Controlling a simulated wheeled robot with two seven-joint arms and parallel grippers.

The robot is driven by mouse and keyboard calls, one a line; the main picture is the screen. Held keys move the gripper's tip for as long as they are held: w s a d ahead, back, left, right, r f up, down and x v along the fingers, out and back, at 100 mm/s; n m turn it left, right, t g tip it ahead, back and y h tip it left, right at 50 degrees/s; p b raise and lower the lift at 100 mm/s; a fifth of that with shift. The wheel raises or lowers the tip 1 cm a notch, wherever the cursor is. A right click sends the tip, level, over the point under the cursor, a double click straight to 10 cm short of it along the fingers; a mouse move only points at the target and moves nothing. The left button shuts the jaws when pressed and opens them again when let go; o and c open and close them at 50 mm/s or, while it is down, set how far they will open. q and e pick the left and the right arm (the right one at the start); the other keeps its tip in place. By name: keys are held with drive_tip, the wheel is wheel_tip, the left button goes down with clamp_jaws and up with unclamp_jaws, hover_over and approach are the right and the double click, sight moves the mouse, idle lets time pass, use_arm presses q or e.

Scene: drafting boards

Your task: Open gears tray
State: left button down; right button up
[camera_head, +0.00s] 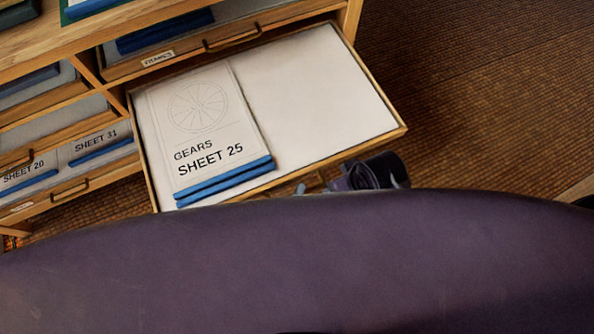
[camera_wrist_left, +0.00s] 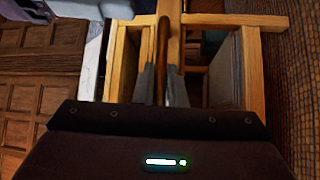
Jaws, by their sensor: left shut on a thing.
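The gears tray (camera_head: 310,90) is a shallow wooden drawer with a white bottom, and it stands pulled well out of the cabinet. A sheet marked GEARS SHEET 25 (camera_head: 205,125) with blue edge strips lies on its left part. My left gripper (camera_head: 328,185) is at the tray's front, partly hidden behind a large dark purple surface. In the left wrist view its fingers (camera_wrist_left: 161,86) are shut on the tray's wooden handle (camera_wrist_left: 164,50), one finger on each side. The handle is mostly hidden in the head view. My right gripper is not in view.
The wooden cabinet (camera_head: 108,88) holds other trays at the upper left. The tray labelled FRAMES (camera_head: 158,58) sits behind the gears tray. A lower-left tray holds SHEET 20 (camera_head: 30,172) and SHEET 31 (camera_head: 97,142). Bare woven floor (camera_head: 480,90) lies to the right.

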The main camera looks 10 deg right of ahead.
use_arm(q)
drive_tip(key=c, duration=1.5)
unclamp_jaws()
drive_tip(key=shift+s, duration=0.1)
drive_tip(key=v, duration=0.7)
drive_tip(key=shift+s+a, duration=0.2)
drive_tip(key=shift+s, duration=0.05)
drive_tip(key=shift+f, duration=0.15)
